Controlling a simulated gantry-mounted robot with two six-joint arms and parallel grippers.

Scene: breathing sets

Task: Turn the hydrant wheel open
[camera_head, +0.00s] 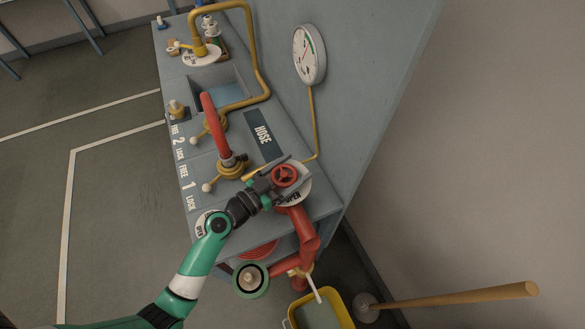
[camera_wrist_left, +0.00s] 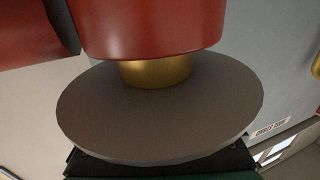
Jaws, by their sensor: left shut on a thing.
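The red hydrant wheel (camera_head: 285,174) sits over a round white plate marked OPEN (camera_head: 295,197), at the near right corner of the bench. A red hydrant pipe (camera_head: 306,238) runs down below it. My left gripper (camera_head: 283,177) reaches the wheel from the lower left and is shut on it, one finger on either side. The left wrist view is a close-up of a red body (camera_wrist_left: 145,25) on a brass neck (camera_wrist_left: 157,72) above a grey disc (camera_wrist_left: 160,112). The fingertips' contact is hard to make out there. My right gripper is not in view.
A red lever (camera_head: 215,125) on a brass valve stands left of the wheel. A gauge (camera_head: 309,54) hangs on the upright panel, with a thin yellow pipe below. A yellow bucket (camera_head: 323,312) and a wooden-handled plunger (camera_head: 450,299) are on the floor at the lower right.

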